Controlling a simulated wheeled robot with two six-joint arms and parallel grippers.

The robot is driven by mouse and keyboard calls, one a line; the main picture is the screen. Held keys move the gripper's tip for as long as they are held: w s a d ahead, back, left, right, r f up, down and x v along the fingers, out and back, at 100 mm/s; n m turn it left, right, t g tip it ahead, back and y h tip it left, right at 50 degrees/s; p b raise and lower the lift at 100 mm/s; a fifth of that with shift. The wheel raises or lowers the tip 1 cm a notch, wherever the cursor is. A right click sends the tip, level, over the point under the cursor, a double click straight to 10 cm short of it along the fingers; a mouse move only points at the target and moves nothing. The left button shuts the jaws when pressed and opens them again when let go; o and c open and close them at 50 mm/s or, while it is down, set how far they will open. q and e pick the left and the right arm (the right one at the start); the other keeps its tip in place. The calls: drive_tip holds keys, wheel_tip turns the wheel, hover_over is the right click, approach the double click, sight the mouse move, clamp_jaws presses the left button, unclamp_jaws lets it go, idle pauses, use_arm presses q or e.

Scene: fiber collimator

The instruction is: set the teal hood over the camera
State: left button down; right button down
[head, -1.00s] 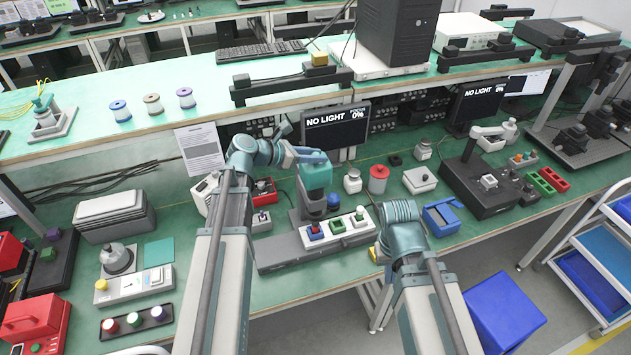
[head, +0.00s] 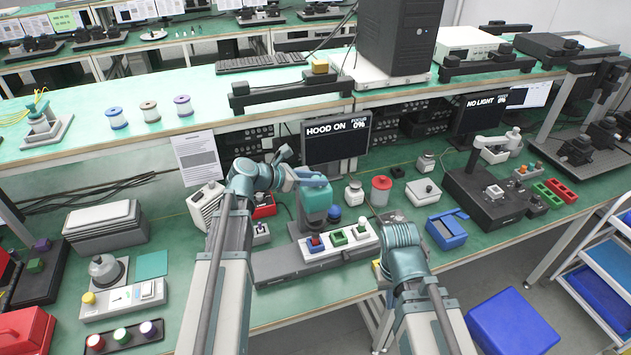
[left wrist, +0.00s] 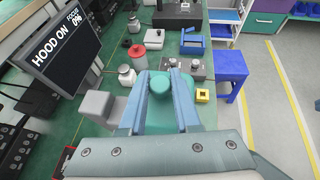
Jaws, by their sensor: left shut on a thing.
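In the left wrist view, the two blue-grey fingers (left wrist: 160,100) flank the hood's round teal knob (left wrist: 160,83). The camera is not visible; the hood hides the place beneath it. The monitor (head: 337,138) behind reads HOOD ON and focus 0%. My right gripper (head: 396,222) is near the right end of the strip, its fingers not clearly visible.
A white strip (head: 340,240) with red, green and white-topped blocks stands right in front of the hood. A blue round part (head: 335,213) is close to its right side. Jars, a red canister (head: 381,188) and a blue holder (head: 446,228) stand farther right.

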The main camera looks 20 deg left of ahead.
use_arm(q)
drive_tip(key=shift+f, duration=0.15)
drive_tip(key=c, duration=1.1)
unclamp_jaws()
drive_tip(key=shift+f, duration=0.1)
drive_tip(key=o, duration=0.5)
